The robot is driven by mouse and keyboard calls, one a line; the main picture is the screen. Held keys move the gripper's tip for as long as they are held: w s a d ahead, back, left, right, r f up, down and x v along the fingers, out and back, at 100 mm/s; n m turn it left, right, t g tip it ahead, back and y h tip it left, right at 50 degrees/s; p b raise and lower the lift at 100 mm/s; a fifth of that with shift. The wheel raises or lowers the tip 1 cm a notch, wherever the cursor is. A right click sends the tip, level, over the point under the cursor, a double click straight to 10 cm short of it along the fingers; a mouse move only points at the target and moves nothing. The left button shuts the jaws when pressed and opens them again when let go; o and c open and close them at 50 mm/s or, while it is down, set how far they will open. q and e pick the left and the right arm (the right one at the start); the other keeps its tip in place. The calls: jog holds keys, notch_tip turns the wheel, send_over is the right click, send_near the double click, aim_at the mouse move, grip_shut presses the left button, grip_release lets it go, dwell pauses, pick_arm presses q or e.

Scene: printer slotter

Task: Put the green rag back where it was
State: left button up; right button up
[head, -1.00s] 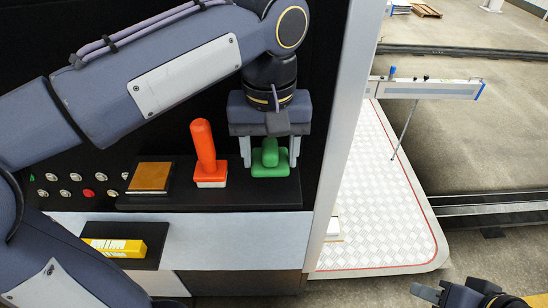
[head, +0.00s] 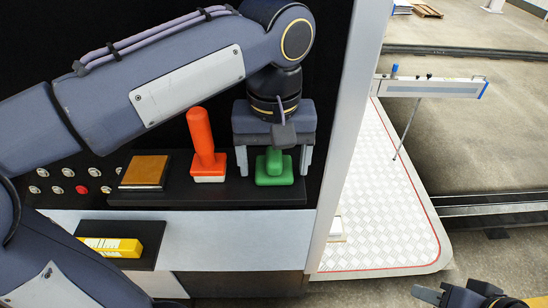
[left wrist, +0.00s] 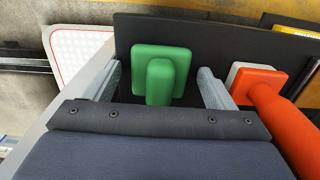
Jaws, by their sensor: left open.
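The green rag (head: 274,172), a block-shaped green piece with an upright grip, stands on the black shelf (head: 235,194) near its right end. My left gripper (head: 273,168) is above it, pointing down, open, with one finger on each side and gaps between. The left wrist view shows the rag (left wrist: 160,75) between the two spread fingers (left wrist: 160,88), touching neither. My right gripper (head: 468,296) shows only partly at the bottom right edge; its opening cannot be made out.
An orange-handled tool (head: 204,145) with a white base stands left of the rag. Further left is a brown block (head: 145,172). A yellow block (head: 112,246) lies on a lower black ledge. A light panel edge (head: 345,120) rises close to the right.

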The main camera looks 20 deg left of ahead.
aim_at(274, 155)
pick_arm(q)
jog(key=shift+r, duration=0.2)
notch_tip(274, 155, up, 12)
jog(key=p, duration=0.2)
jog(key=shift+f, duration=0.1)
dwell(0.3)
